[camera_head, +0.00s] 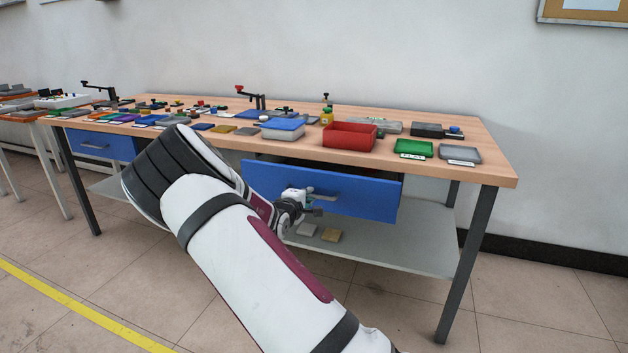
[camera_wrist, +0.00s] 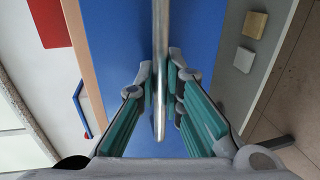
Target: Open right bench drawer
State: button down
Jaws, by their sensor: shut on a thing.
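The right bench drawer (camera_head: 365,194) has a blue front and hangs under the wooden bench top. Its front stands a little out from the bench, with a dark gap above it. Its grey bar handle (camera_head: 325,198) also runs down the middle of the wrist view (camera_wrist: 160,30), in front of the blue drawer face (camera_wrist: 205,35). My gripper (camera_head: 307,201) is at the handle's left part in the head view. In the wrist view its teal-padded fingers (camera_wrist: 161,72) lie on both sides of the bar, shut on it. My gripper partly hides the handle in the head view.
The bench top (camera_head: 480,137) holds a red bin (camera_head: 350,136), a green tray (camera_head: 414,149) and many small parts. A lower shelf (camera_head: 400,248) with two small blocks lies below the drawer. A second blue drawer (camera_head: 100,147) is at left. Floor in front is clear.

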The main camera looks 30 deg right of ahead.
jog(key=f+p+v, duration=0.2)
jog(key=p+v, duration=0.3)
jog(key=v, duration=0.7)
jog(key=a+f+p+v, duration=0.1)
jog(key=f+p+v, duration=0.2)
jog(key=v, duration=0.8)
jog(key=shift+s+a+p, duration=0.25)
jog(key=shift+s+p, duration=0.25)
jog(key=shift+p, duration=0.55)
jog(key=c, duration=1.7)
grip_release()
jog(key=v, duration=1.2)
